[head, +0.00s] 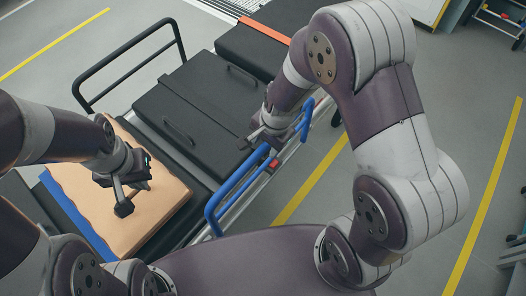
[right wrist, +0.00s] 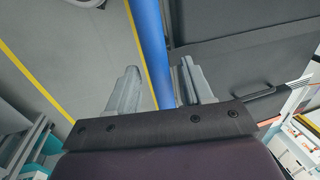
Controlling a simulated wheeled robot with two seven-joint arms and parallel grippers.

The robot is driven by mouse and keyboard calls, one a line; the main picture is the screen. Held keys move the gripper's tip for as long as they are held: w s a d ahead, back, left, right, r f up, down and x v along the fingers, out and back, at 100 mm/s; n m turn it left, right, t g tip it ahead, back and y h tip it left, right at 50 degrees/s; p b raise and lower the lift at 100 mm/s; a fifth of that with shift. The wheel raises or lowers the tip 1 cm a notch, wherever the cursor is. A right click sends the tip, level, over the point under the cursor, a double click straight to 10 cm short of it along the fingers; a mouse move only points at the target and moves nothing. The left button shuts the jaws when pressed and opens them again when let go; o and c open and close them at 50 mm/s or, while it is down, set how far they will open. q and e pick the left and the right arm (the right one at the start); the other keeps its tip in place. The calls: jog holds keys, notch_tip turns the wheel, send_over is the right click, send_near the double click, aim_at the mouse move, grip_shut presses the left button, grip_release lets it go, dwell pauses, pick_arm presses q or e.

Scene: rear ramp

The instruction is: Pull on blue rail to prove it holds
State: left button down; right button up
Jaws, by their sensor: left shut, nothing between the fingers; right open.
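The blue rail (head: 236,180) runs along the right side of the black stretcher, raised above its edge. My right gripper (head: 262,138) is at the rail's upper middle part. In the right wrist view the blue rail (right wrist: 151,55) passes between the two spread fingers of the right gripper (right wrist: 158,88), with a gap visible beside at least one finger. My left gripper (head: 126,200) is shut and empty, above the tan sheet (head: 160,215). Whether either right finger touches the rail is unclear.
A red part (head: 273,163) sits low beside the blue rail. A black rail (head: 130,60) stands on the stretcher's far side. Black padded panels (head: 195,95) cover the stretcher. Grey floor with yellow lines (head: 310,175) is open to the right.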

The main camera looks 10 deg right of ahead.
jog(key=shift+c, duration=0.7)
grip_shut()
jog(key=shift+s+d, duration=0.15)
jog(key=shift+s, duration=0.05)
jog(key=shift+s, duration=0.1)
jog(key=shift+s+d+f, duration=0.1)
jog(key=shift+s+d, duration=0.1)
jog(key=shift+s, duration=0.05)
jog(key=shift+s+d, duration=0.15)
